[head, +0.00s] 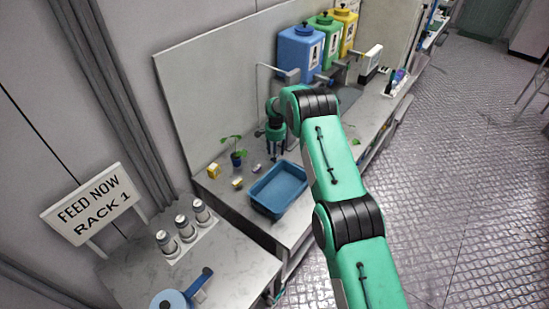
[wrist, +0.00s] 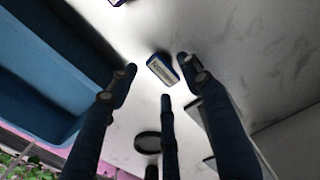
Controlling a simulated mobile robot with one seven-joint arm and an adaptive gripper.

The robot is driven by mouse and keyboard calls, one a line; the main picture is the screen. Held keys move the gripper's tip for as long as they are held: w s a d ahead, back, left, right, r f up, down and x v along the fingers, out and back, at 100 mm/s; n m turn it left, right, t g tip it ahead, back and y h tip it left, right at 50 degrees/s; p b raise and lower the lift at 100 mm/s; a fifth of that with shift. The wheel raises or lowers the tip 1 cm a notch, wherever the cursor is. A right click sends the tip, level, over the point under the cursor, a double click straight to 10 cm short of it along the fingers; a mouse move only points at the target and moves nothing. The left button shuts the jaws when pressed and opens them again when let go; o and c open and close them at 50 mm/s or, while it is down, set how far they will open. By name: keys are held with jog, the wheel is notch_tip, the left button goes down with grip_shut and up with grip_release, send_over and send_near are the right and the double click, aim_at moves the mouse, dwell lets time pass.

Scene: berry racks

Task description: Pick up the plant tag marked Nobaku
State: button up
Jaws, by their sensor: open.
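In the wrist view a small blue plant tag (wrist: 161,70) with a pale label lies on the grey counter; its lettering is too small to read surely. My gripper (wrist: 158,78) is open and empty, its three dark fingers spread around the tag in the picture. Whether any finger touches it I cannot tell. In the head view my gripper (head: 277,147) points down over the counter, behind the blue tray. A small tag-like piece (head: 257,168) lies left of it, its marking unreadable there.
The blue tray (head: 259,203) stands close in front of my gripper; its wall also shows in the wrist view (wrist: 75,45). A potted seedling (head: 237,158) and a yellow block (head: 214,170) stand to the left. Coloured tanks (head: 300,55) stand behind.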

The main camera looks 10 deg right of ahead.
jog(key=shift+f, duration=0.6)
jog(key=c, duration=0.9)
